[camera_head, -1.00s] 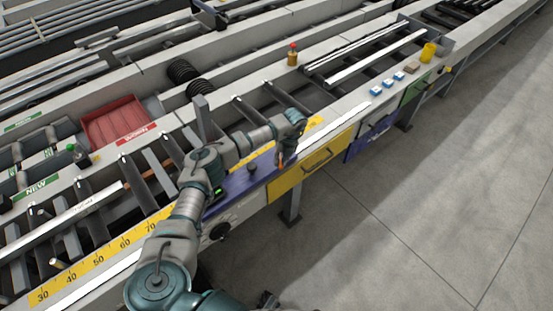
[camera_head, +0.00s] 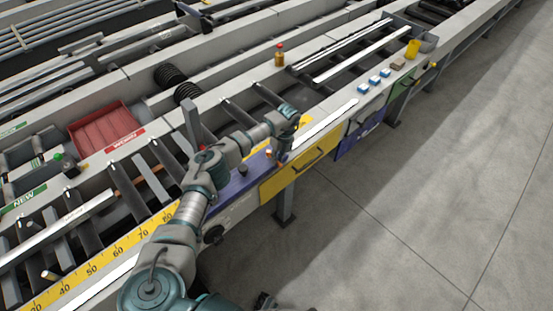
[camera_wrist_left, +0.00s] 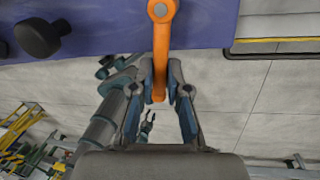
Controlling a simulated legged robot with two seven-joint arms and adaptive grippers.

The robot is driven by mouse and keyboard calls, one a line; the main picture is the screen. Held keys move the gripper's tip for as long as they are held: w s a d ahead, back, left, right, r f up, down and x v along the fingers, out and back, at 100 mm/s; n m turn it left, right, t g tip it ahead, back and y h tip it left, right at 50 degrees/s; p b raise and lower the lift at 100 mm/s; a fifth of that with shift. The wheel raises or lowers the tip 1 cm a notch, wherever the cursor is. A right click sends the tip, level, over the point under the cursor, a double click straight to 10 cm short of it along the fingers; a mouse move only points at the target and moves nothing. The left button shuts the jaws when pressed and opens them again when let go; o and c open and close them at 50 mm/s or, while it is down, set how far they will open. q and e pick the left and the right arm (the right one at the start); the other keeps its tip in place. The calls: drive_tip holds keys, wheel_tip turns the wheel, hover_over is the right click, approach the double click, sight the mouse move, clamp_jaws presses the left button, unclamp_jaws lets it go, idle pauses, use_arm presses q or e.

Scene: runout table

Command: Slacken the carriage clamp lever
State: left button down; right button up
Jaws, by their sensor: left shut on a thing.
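The clamp lever (camera_wrist_left: 160,60) is a slim orange bar with a round pivot end on the edge of the purple carriage plate (camera_wrist_left: 110,22). In the wrist view, my left gripper (camera_wrist_left: 159,92) is shut on its free end, one finger on each side. In the head view, my left gripper (camera_head: 279,156) is at the front edge of the purple plate (camera_head: 236,184), and only a bit of orange (camera_head: 268,153) shows beside it. My right gripper (camera_wrist_left: 148,124) shows small and far below in the wrist view, with its fingers apart and empty.
A black knob (camera_wrist_left: 38,37) sits on the plate left of the lever. A yellow drawer front (camera_head: 300,172) is right of the gripper. A yellow number scale (camera_head: 95,268) runs along the left part. Blue-and-white boxes (camera_head: 374,82) and a bottle (camera_head: 279,55) stand farther off.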

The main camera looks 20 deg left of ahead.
use_arm(q)
drive_tip(key=shift+d+f, duration=0.15)
drive_tip(key=shift+f, duration=0.05)
drive_tip(key=c, duration=1.2)
unclamp_jaws()
drive_tip(key=shift+c, duration=0.2)
drive_tip(key=shift+o, duration=0.5)
drive_tip(key=shift+w, duration=0.15)
drive_tip(key=shift+r, duration=0.15)
wheel_tip(320, 180, up, 11)
drive_tip(key=w+d, duration=0.1)
drive_tip(key=w, duration=0.1)
drive_tip(key=shift+r, duration=0.15)
drive_tip(key=shift+d, duration=0.1)
